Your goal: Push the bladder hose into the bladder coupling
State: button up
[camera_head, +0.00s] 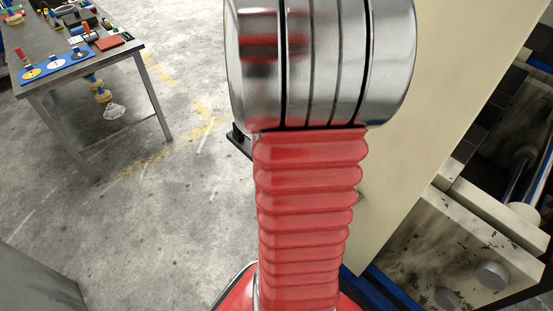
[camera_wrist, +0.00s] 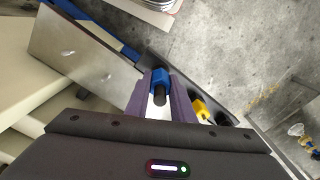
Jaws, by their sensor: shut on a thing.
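In the wrist view my gripper (camera_wrist: 161,88) has purple fingers, one on each side of a blue fitting with a black round end (camera_wrist: 160,97). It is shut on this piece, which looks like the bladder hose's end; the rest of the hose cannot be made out. The fingers are over a dark strip-like panel (camera_wrist: 237,133). A yellow fitting (camera_wrist: 202,108) shows on the strip just right of the fingers, with dark round parts beside it. I cannot tell which fitting is the bladder coupling, or whether the held piece touches one. The head view does not show my gripper.
A pale press body (camera_head: 425,90) with a worn metal block (camera_head: 465,250) stands at the right of the head view. A workbench (camera_head: 62,50) with tools stands at the back left. A metal plate (camera_wrist: 80,55) flanks the strip.

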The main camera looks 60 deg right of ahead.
jog(key=shift+r, duration=0.2)
grip_shut()
jog(key=shift+r, duration=2.3)
jog(key=shift+o, duration=1.5)
grip_release()
grip_shut()
jog(key=shift+s+d+r, duration=0.8)
jog(key=shift+s+d, duration=0.6)
jog(key=shift+d, duration=1.75)
jog(key=shift+s+d+r, duration=0.85)
jog(key=shift+s+d, duration=0.55)
jog(key=shift+d, duration=1.75)
jog(key=shift+s+d+r, duration=0.8)
jog(key=shift+s+d, duration=0.6)
jog(key=shift+d, duration=1.75)
jog(key=shift+f, duration=1.4)
jog(key=o, duration=0.7)
grip_release()
